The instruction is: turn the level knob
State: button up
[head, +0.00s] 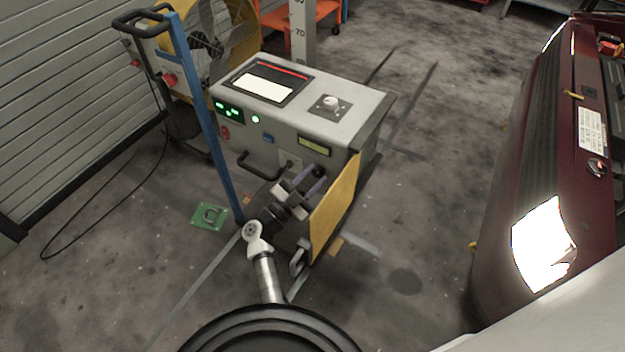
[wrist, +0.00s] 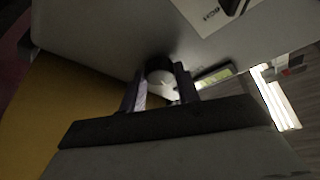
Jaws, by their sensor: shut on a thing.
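The level knob (head: 319,171) is a small dark round knob on the front face of the grey cabinet (head: 352,125), below a small yellow-green display (head: 314,145). In the wrist view the knob (wrist: 160,76) shows a dark rim and a pale face, between the two fingers. My gripper (head: 312,184) is at the cabinet front, shut on the knob, with one finger on each side; the wrist view also shows my gripper (wrist: 160,92). The knob is partly hidden by my fingers in the head view. Its pointer angle cannot be read.
A yellow side panel (head: 334,208) stands close to the right of my gripper. A black handle (head: 257,166) sticks out at left. A blue post (head: 197,95) rises beside the cabinet. A dark red vehicle (head: 520,130) is at right. Floor between is clear.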

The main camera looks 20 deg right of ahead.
jog(key=m+g, duration=0.1)
jog(key=m, duration=0.3)
jog(key=m+g, duration=0.1)
jog(key=m, duration=0.1)
jog(key=shift+w+a+r+m+g+y, duration=0.1)
jog(key=shift+a+r+m+g+y, duration=0.05)
jog(key=shift+r+m+g+y, duration=0.2)
jog(key=m+y, duration=0.1)
jog(key=m, duration=0.1)
jog(key=m+g, duration=0.1)
jog(key=m, duration=0.1)
jog(key=shift+m+y, duration=0.35)
jog(key=o, duration=1)
jog(key=shift+c, duration=0.2)
jog(key=b+v, duration=0.2)
jog(key=v, duration=1.1)
jog(key=shift+a+r, duration=0.15)
jog(key=shift+a, duration=0.25)
